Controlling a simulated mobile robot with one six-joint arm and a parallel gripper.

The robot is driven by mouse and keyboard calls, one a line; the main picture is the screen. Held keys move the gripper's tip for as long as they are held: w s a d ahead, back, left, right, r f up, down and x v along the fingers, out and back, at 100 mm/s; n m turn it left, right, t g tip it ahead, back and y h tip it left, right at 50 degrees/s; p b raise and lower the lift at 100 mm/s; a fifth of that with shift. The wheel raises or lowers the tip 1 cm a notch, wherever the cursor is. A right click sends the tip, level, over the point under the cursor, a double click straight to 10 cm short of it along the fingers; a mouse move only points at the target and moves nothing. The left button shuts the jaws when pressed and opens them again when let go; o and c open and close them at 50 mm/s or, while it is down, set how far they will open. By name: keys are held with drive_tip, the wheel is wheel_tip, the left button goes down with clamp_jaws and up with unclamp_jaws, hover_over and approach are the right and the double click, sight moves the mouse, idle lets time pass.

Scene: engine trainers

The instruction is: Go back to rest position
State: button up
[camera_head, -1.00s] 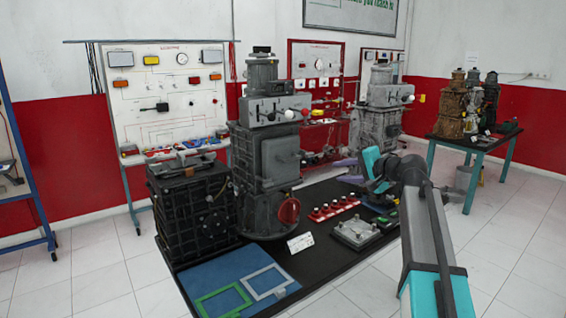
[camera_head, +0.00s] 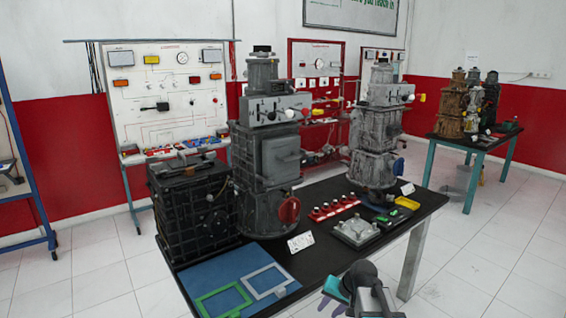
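My arm shows at the bottom edge, in front of the table's near right side, with grey and teal links. Part of my gripper (camera_head: 329,305) shows as a purple-grey piece at the frame's lower edge. It is cut off and partly hidden by the arm, so I cannot tell whether it is open or shut. I see nothing held in it. It appears apart from the table (camera_head: 318,252).
The black table carries a dark engine block (camera_head: 192,212), two tall engine trainers (camera_head: 265,165) (camera_head: 374,150), a red rack (camera_head: 333,208), a grey plate (camera_head: 356,231) and a blue mat (camera_head: 205,273) with green and grey frames. Open tiled floor (camera_head: 480,270) lies right.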

drive_tip(key=s+d+f+n+g+h+b, duration=0.1)
drive_tip(key=s+f+n+g+b, duration=0.1)
drive_tip(key=s+f, duration=1.7)
drive_tip(key=s+f+n+g+h+b, duration=0.1)
drive_tip(key=s+f+g, duration=0.6)
drive_tip(key=s+f, duration=1.1)
drive_tip(key=s+h+b, duration=0.1)
drive_tip(key=s+b, duration=0.1)
drive_tip(key=s, duration=0.1)
drive_tip(key=shift+s+d+f+n+b, duration=0.35)
drive_tip(key=shift+n+b, duration=0.05)
